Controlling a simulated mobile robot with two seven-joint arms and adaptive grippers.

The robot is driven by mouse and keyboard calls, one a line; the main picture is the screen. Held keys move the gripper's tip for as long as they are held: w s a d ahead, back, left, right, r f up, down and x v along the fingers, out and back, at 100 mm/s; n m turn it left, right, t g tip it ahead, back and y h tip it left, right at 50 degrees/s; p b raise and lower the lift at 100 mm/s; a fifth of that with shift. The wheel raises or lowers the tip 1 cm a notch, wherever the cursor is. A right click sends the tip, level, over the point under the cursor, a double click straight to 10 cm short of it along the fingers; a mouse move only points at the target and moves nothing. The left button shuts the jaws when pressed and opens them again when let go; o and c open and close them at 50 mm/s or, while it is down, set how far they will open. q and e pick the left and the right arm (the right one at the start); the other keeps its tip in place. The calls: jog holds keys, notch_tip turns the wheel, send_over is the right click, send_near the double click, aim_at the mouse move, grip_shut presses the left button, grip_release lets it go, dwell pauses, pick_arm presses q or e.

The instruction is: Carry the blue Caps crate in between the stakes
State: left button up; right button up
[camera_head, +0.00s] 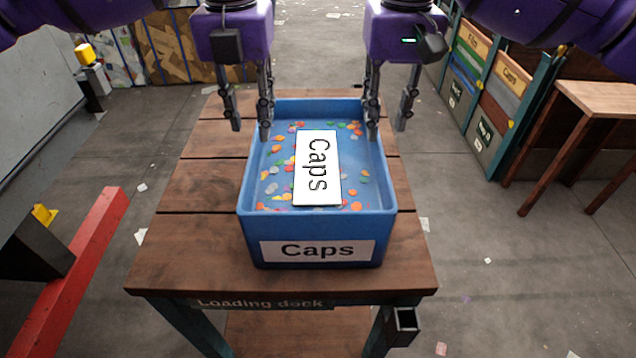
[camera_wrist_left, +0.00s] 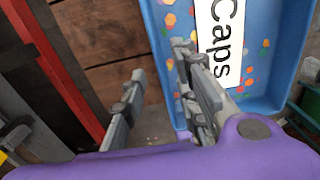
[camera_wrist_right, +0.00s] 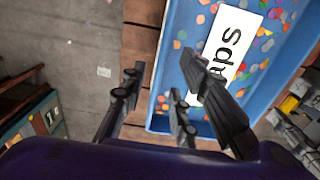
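The blue Caps crate (camera_head: 318,225) stands upright on the wooden loading dock table (camera_head: 180,240), holding loose colored caps and a white "Caps" card (camera_head: 317,168). My left gripper (camera_head: 250,128) is open at the crate's left side, one finger outside the left wall and the other over its inside. It also shows in the left wrist view (camera_wrist_left: 160,110), with the crate (camera_wrist_left: 160,45). My right gripper (camera_head: 388,130) is open at the right side, its fingers likewise on either side of the right wall. It also shows in the right wrist view (camera_wrist_right: 155,105). I cannot tell whether any finger touches the crate. I cannot make out the stakes.
A red beam (camera_head: 85,265) lies at the left. A shelf with labelled bins (camera_head: 495,95) and a wooden table (camera_head: 600,100) stand at the right. A cardboard bin (camera_head: 160,50) is at the back left. Grey floor with litter is free around the dock.

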aim_at(253, 144)
pick_arm(q)
jog(key=shift+s, duration=0.1)
jog(key=shift+a, duration=0.25)
pick_arm(e)
jog(key=shift+a, duration=0.25)
